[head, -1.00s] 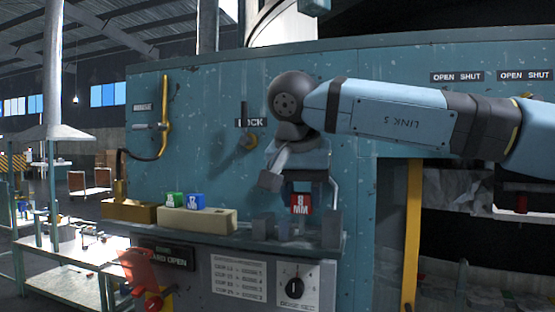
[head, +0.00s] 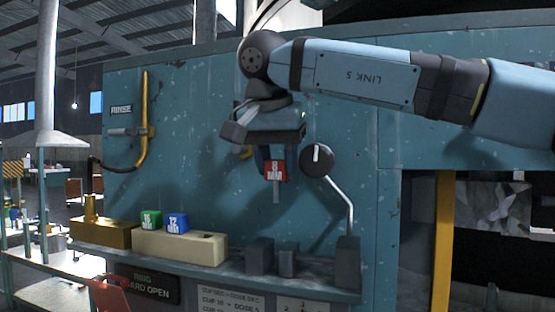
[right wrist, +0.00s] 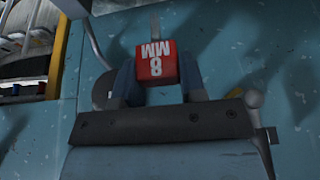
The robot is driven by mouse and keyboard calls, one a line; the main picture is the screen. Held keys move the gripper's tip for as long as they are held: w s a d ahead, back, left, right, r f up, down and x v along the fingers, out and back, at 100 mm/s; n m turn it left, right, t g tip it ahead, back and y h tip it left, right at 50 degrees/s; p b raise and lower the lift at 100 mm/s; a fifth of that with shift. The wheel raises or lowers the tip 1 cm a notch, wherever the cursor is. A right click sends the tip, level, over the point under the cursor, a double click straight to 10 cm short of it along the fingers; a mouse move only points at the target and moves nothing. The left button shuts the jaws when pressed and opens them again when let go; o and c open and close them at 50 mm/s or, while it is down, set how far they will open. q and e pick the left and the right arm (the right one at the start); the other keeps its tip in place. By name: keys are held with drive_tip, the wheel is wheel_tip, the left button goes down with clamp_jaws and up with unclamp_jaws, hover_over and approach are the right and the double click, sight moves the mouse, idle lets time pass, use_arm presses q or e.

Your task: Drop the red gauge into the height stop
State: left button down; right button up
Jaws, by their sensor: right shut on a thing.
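The red gauge (head: 275,170), a block marked "8 MM" with a grey pin below it, is held upright in my right gripper (head: 273,160). The pin hangs in the air above the grey blocks (head: 287,262) on the ledge. In the right wrist view the red gauge (right wrist: 155,65) sits between the two fingers of my right gripper (right wrist: 160,85). No label names the height stop, so I cannot tell for sure which ledge part it is. My left gripper is not in view.
A beige block (head: 205,248) on the ledge carries a green gauge (head: 151,220) and a blue gauge (head: 177,223). A brass-coloured block (head: 100,232) stands to its left. A black knob with a bent rod (head: 317,160) is right of my gripper. The blue panel (head: 200,130) stands close behind.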

sight(275, 181)
drive_tip(key=shift+r+p, duration=0.15)
drive_tip(key=shift+p, duration=0.15)
drive_tip(key=shift+s+a+f+b, duration=0.1)
drive_tip(key=shift+s+f+b, duration=0.2)
drive_tip(key=shift+f, duration=0.2)
drive_tip(key=shift+s+f+b, duration=0.15)
drive_tip(key=shift+f+b, duration=0.2)
drive_tip(key=shift+f, duration=0.15)
drive_tip(key=b+x, duration=0.1)
drive_tip(key=x, duration=0.1)
drive_tip(key=shift+f, duration=0.4)
drive_tip(key=shift+s+f+b, duration=0.1)
drive_tip(key=shift+f+b, duration=0.2)
drive_tip(key=shift+f, duration=0.2)
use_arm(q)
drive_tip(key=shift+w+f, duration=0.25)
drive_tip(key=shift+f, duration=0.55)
use_arm(e)
drive_tip(key=shift+s+a, duration=0.1)
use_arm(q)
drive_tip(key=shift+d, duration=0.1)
use_arm(e)
drive_tip(key=shift+f, duration=0.1)
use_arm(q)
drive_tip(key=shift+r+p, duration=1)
